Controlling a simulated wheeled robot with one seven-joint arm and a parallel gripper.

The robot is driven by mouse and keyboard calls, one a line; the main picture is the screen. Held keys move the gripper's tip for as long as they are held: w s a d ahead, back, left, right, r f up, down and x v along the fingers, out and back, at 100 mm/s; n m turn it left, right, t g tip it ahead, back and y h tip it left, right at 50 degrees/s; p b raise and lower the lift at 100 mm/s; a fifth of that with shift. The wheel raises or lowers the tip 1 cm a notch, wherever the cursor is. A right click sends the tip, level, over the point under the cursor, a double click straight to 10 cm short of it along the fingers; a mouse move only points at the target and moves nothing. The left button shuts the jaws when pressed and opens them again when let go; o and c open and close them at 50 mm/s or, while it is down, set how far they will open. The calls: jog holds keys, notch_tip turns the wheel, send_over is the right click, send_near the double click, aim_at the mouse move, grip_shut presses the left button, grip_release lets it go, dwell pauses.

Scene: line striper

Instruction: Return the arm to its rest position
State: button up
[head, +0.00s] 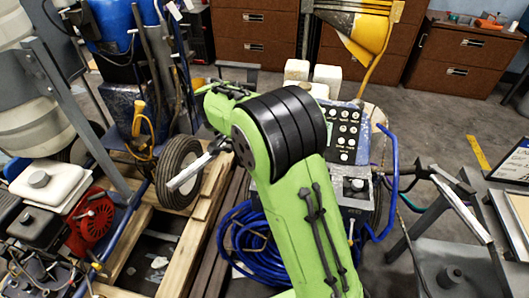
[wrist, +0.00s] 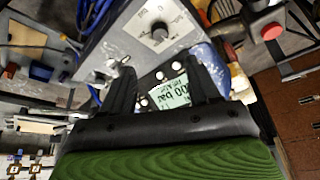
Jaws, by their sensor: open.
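My green arm with black joint bands rises from the bottom of the head view and bends left in front of the line striper. The striper's grey control box (head: 355,190) has a dial and black buttons. In the wrist view the grey box (wrist: 152,38) with its dial lies beyond the fingertips, and a pale green display reading "bar" shows between the fingers. I cannot tell whether the fingers touch anything.
A coiled blue hose (head: 243,240) lies left of the arm, near a black wheel (head: 179,172) and wooden pallet boards (head: 130,245). A red engine (head: 90,225) stands far left. Brown drawer cabinets (head: 255,45) line the back. Grey floor (head: 430,110) is open at right.

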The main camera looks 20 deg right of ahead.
jog(key=shift+s+a+r, duration=0.1)
jog(key=shift+a+r, duration=0.1)
jog(key=shift+r, duration=0.25)
jog(key=s+r+n+t+y+p, duration=0.2)
jog(key=s+r+n+p, duration=0.25)
jog(key=s+r, duration=0.75)
jog(key=s+a+r+n+t+y+p, duration=0.1)
jog(key=s+r+n, duration=0.1)
jog(key=s+n, duration=0.2)
jog(key=s+a+r+n+y+p, duration=0.1)
jog(key=s+n, duration=0.4)
jog(key=s, duration=0.6)
jog(key=shift+s+a+r+t+p, duration=0.25)
jog(key=shift+a+r+t+p, duration=0.2)
jog(key=shift+a, duration=0.35)
